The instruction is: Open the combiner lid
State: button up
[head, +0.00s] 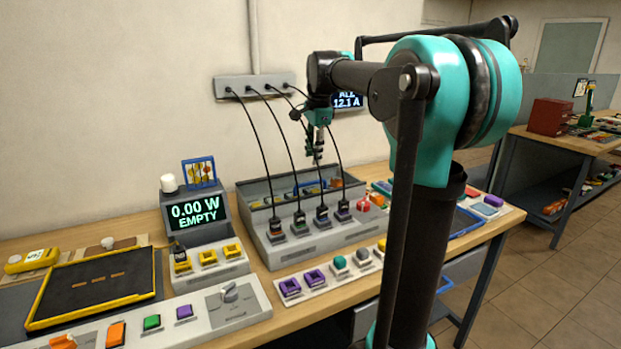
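The grey combiner box (322,237) stands on the bench in the middle of the head view. Several black cables run from a wall strip down to plugs along its front ledge. Its rear part is a dark-edged bin (257,190) with coloured items showing inside; I cannot tell whether a clear lid covers it. My gripper (315,157) points down above the rear part of the box, among the cables, apparently not touching it. Its fingers are small and dark, so I cannot tell whether they are apart. I see nothing held in it.
The cables hang from the wall strip (254,85) close around my gripper. A meter reading "0.00 W EMPTY" (197,214) stands left of the box. A yellow-rimmed tray (150,292) lies front left. A strip of coloured connectors (340,274) lies before the box. My arm hides the bench's right part.

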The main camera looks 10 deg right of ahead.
aim_at(311, 183)
jog(key=f, duration=0.3)
jog(key=w+f, duration=0.1)
jog(key=f, duration=0.5)
jog(key=shift+w+a+f, duration=0.1)
jog(key=shift+w+a, duration=0.15)
jog(key=shift+w, duration=0.05)
grip_shut()
